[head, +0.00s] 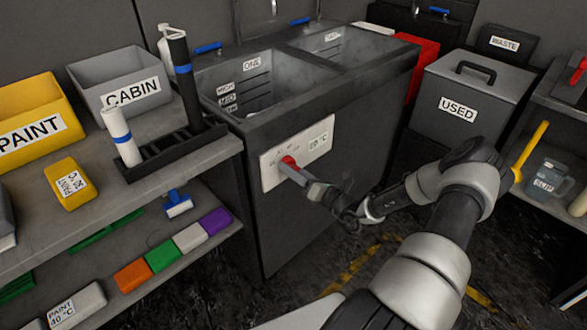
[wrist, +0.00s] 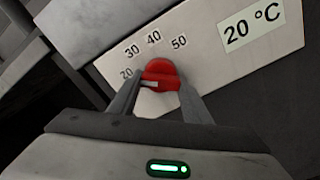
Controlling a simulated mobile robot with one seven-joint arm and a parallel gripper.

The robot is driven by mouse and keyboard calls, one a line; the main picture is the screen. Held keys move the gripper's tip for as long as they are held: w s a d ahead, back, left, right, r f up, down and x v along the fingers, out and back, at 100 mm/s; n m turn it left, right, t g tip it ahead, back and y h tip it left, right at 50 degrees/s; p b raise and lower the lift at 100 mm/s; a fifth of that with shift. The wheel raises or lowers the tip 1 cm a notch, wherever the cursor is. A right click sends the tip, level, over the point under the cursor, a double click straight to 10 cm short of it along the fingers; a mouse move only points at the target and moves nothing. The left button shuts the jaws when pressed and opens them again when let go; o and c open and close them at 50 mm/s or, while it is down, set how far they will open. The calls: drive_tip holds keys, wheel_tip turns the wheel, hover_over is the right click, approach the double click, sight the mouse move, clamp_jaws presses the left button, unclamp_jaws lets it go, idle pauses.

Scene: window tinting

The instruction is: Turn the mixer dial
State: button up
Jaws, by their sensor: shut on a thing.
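The red mixer dial (wrist: 161,74) sits on a pale panel (wrist: 215,50) with the marks 20, 30, 40 and 50 around it. A display (wrist: 252,26) on the panel reads 20 °C. In the wrist view my gripper (wrist: 158,86) has one finger on each side of the dial and is shut on it. In the head view my gripper (head: 296,170) reaches the panel on the front of the sink unit, and only a bit of the red dial (head: 288,161) shows. The dial's pointer is partly hidden, so its exact setting is hard to tell.
The two-basin sink (head: 262,128) stands above the panel. A shelf (head: 60,225) with PAINT and CABIN bins and colored blocks is at left. A grey USED bin (head: 425,115) stands at right, near a shelf with a jug (head: 545,180). Dark floor lies below my arm.

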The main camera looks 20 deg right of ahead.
drive_tip(key=m+p, duration=0.2)
drive_tip(key=m, duration=0.4)
drive_tip(key=shift+r, duration=0.1)
idle(0.5)
drive_tip(key=o, duration=1.1)
drive_tip(key=p+v, duration=0.2)
drive_tip(key=v, duration=1.5)
drive_tip(key=shift+s, duration=0.25)
